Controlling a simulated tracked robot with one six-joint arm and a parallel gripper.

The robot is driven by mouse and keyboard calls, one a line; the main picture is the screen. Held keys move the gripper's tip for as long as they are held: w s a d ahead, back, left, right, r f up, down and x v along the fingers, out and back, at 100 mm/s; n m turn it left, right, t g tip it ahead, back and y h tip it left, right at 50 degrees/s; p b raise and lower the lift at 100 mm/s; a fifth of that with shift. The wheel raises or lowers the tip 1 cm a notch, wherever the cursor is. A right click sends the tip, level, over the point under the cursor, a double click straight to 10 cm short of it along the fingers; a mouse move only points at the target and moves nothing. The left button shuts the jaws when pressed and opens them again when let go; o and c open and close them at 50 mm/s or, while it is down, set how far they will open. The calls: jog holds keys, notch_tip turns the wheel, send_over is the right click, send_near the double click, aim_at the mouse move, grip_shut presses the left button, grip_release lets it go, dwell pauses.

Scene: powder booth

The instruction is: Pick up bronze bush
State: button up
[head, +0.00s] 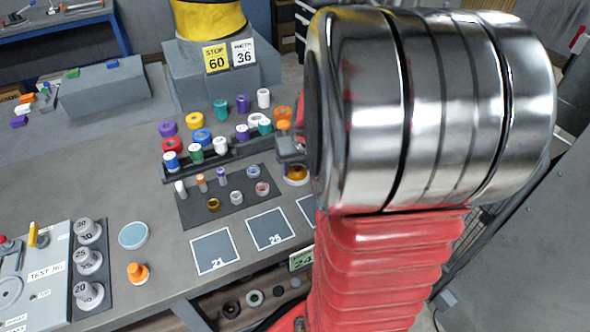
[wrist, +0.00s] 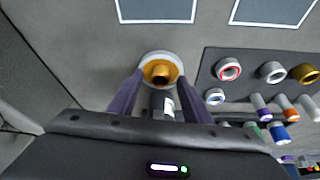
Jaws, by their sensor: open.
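My gripper is open, with a dark finger on each side. I cannot tell whether either finger touches the holder.
Small rings and bottles stand on the mat, with a rack (head: 238,148) of coloured pieces behind. Outlined squares, one marked 21 (head: 215,252), lie near the table's front edge.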

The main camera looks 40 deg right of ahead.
jog(key=shift+c, duration=0.7)
grip_shut()
jog(key=shift+r, duration=0.15)
